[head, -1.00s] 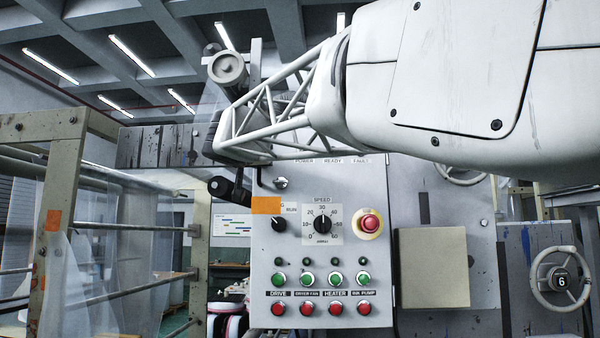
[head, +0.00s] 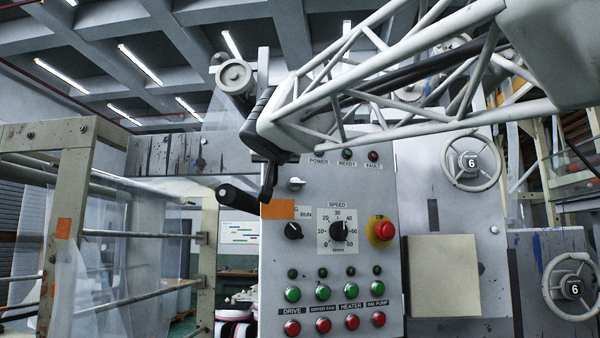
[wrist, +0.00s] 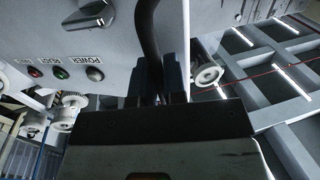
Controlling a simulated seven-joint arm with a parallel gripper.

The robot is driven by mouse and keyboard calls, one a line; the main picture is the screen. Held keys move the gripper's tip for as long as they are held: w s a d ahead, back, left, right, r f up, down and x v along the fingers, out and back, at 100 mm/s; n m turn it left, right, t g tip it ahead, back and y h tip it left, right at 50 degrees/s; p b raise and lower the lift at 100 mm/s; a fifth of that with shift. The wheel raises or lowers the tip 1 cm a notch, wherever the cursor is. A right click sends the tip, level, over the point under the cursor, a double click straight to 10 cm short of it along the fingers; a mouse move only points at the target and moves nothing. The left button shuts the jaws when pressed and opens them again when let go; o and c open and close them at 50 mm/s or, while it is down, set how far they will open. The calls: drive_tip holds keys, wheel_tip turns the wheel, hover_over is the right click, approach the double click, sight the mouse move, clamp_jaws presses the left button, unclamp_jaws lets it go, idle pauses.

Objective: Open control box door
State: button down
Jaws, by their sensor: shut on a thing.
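The control box (head: 375,285) is a grey panel in the middle of the head view, with knobs, green and red buttons and a red stop button. Its face looks flat, and I cannot make out a gap at its edges. A black handle (head: 240,198) with a thick grip sticks out at its upper left edge. My gripper (head: 268,172) is at the upper left corner of the box. In the wrist view my gripper (wrist: 158,85) is shut around the black bar of the handle (wrist: 148,30). The exact contact is dark and partly hidden.
A beige frame with clear film (head: 75,200) stands close on the left. Handwheels (head: 470,163) and a blank beige plate (head: 443,275) are right of the box. My lattice arm crosses above the box. A grey beam (head: 175,150) runs behind the handle.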

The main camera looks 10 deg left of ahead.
drive_tip(key=s+d, duration=0.7)
drive_tip(key=d, duration=0.3)
drive_tip(key=s+d, duration=0.8)
drive_tip(key=d, duration=0.2)
drive_tip(key=shift+d, duration=0.15)
idle(0.4)
drive_tip(key=c, duration=1.2)
unclamp_jaws()
drive_tip(key=shift+s, duration=0.15)
drive_tip(key=shift+v, duration=3.8)
